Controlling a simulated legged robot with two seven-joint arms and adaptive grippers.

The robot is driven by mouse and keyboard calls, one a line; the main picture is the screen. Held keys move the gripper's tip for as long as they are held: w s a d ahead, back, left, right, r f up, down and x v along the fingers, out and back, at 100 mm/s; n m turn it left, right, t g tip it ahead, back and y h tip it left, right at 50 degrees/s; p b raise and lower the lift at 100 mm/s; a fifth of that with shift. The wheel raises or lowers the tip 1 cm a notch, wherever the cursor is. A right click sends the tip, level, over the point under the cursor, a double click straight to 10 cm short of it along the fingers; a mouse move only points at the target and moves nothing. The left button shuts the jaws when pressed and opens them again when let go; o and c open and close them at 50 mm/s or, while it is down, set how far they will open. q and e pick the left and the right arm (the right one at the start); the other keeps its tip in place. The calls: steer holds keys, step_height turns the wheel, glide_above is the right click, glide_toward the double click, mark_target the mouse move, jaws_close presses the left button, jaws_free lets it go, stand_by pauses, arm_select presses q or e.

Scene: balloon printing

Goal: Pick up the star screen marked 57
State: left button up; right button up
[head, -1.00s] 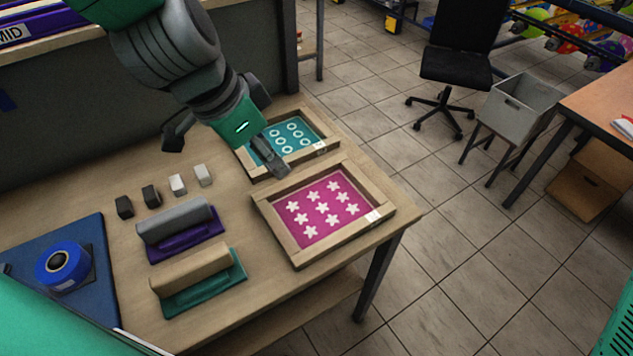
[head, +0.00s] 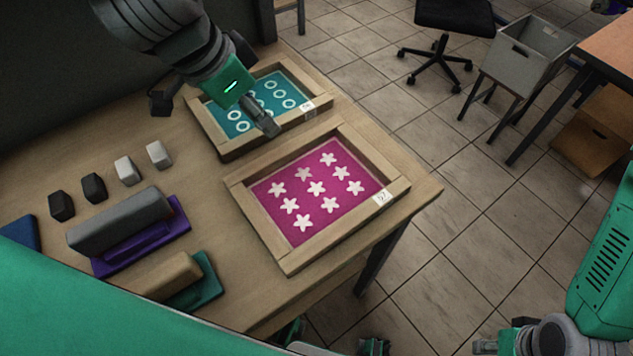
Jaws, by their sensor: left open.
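The star screen marked 57 (head: 258,221) is a wooden frame with a magenta panel, several white stars and a small tag. It lies flat near the table's right corner. My left gripper (head: 214,114) is wide open and empty. It hangs over the teal ring screen (head: 215,140) behind the star screen, one finger near that screen's right side and close to the star screen's far edge. I cannot tell whether it touches either frame. Part of my right arm shows at the lower right (head: 500,343); its jaw state is unclear.
Dark and light small blocks (head: 93,188) stand in a row at the left. A grey-and-purple squeegee (head: 120,222) and a tan-and-teal one (head: 165,275) lie in front of them. The table (head: 205,190) ends just right of the star screen. A chair and bin (head: 520,70) stand beyond.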

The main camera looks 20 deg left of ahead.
arm_select(q)
steer(key=b, duration=0.1)
glide_above(287, 148)
steer(key=s+a, duration=0.1)
steer(key=s, duration=0.1)
steer(key=f, duration=0.5)
steer(key=shift+w+a, duration=0.15)
steer(key=shift+a, duration=0.05)
steer(key=shift+w+a+f+b, duration=0.1)
steer(key=shift+w+f+b, duration=0.2)
steer(key=shift+f, duration=0.5)
steer(key=b+x, duration=0.1)
steer(key=x, duration=0.2)
steer(key=shift+s+d+f+b, duration=0.1)
steer(key=shift+d+f+b, duration=0.15)
steer(key=shift+f+b, duration=0.1)
steer(key=shift+w+d+f, duration=0.2)
steer(key=shift+w+f, duration=0.05)
steer(key=shift+f, duration=0.1)
steer(key=shift+r, duration=0.1)
steer(key=shift+s, duration=0.1)
jaws_close()
